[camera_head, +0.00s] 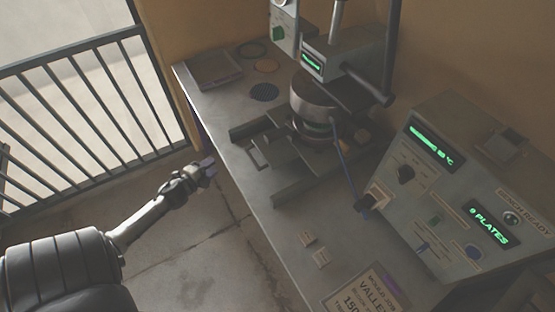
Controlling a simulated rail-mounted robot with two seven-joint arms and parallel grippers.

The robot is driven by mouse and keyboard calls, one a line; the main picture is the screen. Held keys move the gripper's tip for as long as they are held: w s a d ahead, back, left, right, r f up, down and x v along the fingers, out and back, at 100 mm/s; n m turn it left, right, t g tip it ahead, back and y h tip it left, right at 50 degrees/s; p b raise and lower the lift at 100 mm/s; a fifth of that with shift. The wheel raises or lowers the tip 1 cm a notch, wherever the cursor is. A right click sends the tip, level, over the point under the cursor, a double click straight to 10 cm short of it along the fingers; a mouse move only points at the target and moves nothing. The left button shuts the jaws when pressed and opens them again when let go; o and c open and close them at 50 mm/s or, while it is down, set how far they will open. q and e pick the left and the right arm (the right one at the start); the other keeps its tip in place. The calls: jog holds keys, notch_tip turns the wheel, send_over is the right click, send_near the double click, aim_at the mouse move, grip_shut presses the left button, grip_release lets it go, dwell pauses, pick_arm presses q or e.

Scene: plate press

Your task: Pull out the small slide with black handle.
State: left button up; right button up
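The small slide (281,147) lies low on the grey bench below the press head, between dark rails. A dark loop handle (257,157) sticks out at its front, toward the bench's left edge. The slide's rear runs under the round press block and is hidden. My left gripper (208,166) is off the bench's left edge, left of the handle and apart from it. My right gripper is not in view.
The press (313,93) stands at the back, with a thin lever (345,158) slanting down in front. A control console (460,190) fills the right. A square tray (214,69) and several discs lie at the back left. A railing (90,110) stands left; floor beside the bench is clear.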

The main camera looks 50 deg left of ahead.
pick_arm(q)
jog(key=w+d+r+m+t+h, duration=0.1)
jog(key=d+r+m+t+h, duration=0.2)
jog(key=d+m+h, duration=0.4)
jog(key=w, duration=0.4)
jog(key=w+d, duration=0.1)
jog(key=w, duration=0.8)
jog(key=shift+w+d+r+b, duration=0.15)
jog(key=shift+w+d+b, duration=0.2)
jog(key=shift+w+b, duration=0.05)
grip_shut()
jog(key=shift+s, duration=0.1)
